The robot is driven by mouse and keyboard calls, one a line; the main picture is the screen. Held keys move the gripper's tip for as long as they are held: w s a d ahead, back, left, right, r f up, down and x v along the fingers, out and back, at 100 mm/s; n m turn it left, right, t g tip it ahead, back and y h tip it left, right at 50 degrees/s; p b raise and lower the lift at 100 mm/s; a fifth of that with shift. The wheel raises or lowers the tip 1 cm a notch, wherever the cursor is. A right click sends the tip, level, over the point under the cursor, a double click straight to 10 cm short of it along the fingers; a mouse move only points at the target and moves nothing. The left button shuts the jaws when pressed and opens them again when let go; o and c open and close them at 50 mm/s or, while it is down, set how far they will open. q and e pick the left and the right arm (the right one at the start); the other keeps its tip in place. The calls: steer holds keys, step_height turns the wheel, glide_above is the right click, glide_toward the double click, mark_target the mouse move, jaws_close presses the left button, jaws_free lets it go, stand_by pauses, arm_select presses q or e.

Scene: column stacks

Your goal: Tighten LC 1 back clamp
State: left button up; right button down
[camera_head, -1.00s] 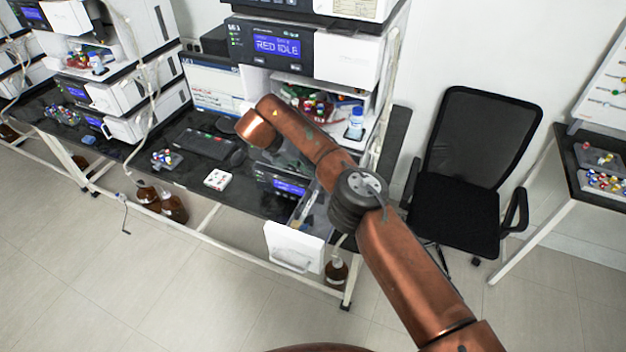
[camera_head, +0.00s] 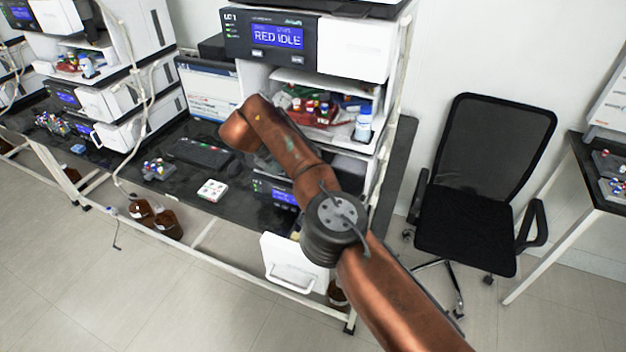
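The LC 1 stack (camera_head: 352,48) stands right of centre, its display reading "RED IDLE". Low in this stack, a white drawer front with a handle (camera_head: 287,266) stands pulled out toward me, beside a small lit display (camera_head: 284,197). The inside of the drawer and the back clamp are hidden behind my copper-coloured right arm. That arm reaches up from the bottom right across the stack, its bent end above the bench. A dark grey part shows under the wrist, but the fingers of my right gripper cannot be made out. My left gripper is not in view.
A keyboard (camera_head: 198,152), a white tray of caps (camera_head: 212,190) and a vial rack (camera_head: 158,169) lie on the dark bench. Brown bottles (camera_head: 166,223) stand below. A black chair (camera_head: 478,190) is to the right. The front floor is clear.

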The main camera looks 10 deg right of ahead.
steer(key=shift+s+f, duration=0.15)
steer(key=shift+f, duration=0.1)
